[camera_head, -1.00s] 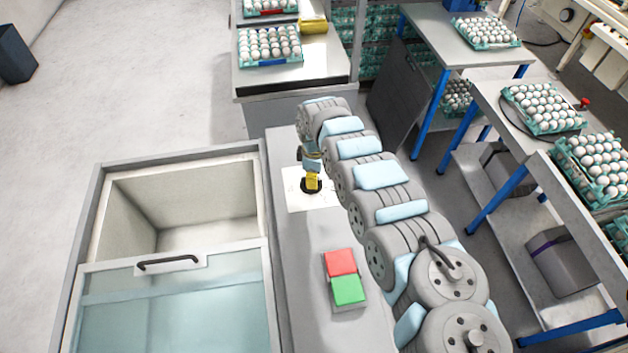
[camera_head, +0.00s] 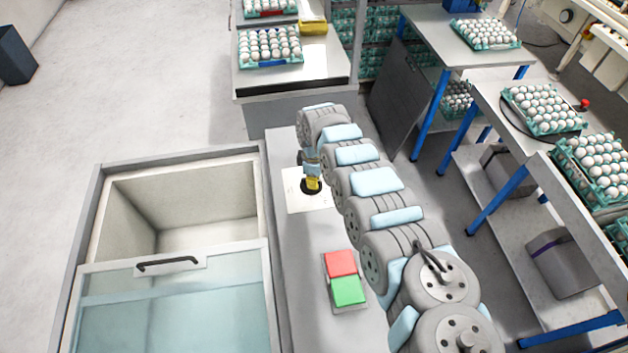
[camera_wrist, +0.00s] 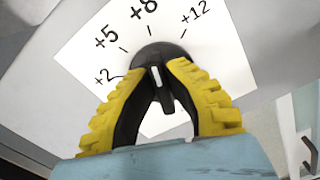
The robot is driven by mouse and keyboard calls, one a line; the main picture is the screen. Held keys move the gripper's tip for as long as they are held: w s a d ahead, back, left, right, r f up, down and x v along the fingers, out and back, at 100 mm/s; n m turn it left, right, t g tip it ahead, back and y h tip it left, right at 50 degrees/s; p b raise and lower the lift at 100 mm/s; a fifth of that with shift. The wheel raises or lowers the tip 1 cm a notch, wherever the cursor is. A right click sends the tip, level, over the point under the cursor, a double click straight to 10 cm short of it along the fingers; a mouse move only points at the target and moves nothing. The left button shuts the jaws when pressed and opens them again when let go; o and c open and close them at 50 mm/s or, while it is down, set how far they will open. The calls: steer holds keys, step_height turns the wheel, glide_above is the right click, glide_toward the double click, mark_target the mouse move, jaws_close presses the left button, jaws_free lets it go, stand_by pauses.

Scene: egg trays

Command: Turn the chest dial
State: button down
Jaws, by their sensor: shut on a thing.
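The black chest dial (camera_wrist: 150,55) sits on a white scale plate (camera_wrist: 85,48) marked +2, +5, +8 and +12. The plate also shows on the chest's right-hand ledge in the head view (camera_head: 297,203). The dial's white pointer line is aimed roughly at the +8 mark. My yellow gripper (camera_wrist: 163,85) is shut on the dial's raised knob, with one finger on each side of it. In the head view my gripper (camera_head: 313,183) reaches down onto the dial, and the arm hides part of the plate.
The chest (camera_head: 90,210) has a glass lid (camera_head: 170,310) with a black handle (camera_head: 170,262), and its far part is open. A red button (camera_head: 341,263) and a green button (camera_head: 347,291) sit on the ledge nearer me. Tables with egg trays stand at the right.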

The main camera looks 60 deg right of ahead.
steer(key=shift+a+r+m+p, duration=0.1)
steer(key=shift+m+p, duration=0.2)
steer(key=shift+p, duration=0.15)
steer(key=shift+a+r+m+p, duration=0.1)
steer(key=shift+m+p, duration=0.3)
steer(key=shift+p, duration=0.4)
steer(key=shift+m+p, duration=0.8)
steer(key=shift+p, duration=0.15)
steer(key=shift+a+m+p, duration=0.1)
steer(key=shift+m+p, duration=0.75)
steer(key=shift+m, duration=0.35)
steer(key=shift+f+m+p, duration=0.25)
steer(key=shift+m+p, duration=0.1)
steer(key=shift+m, duration=0.85)
steer(key=c, duration=1.1)
jaws_free()
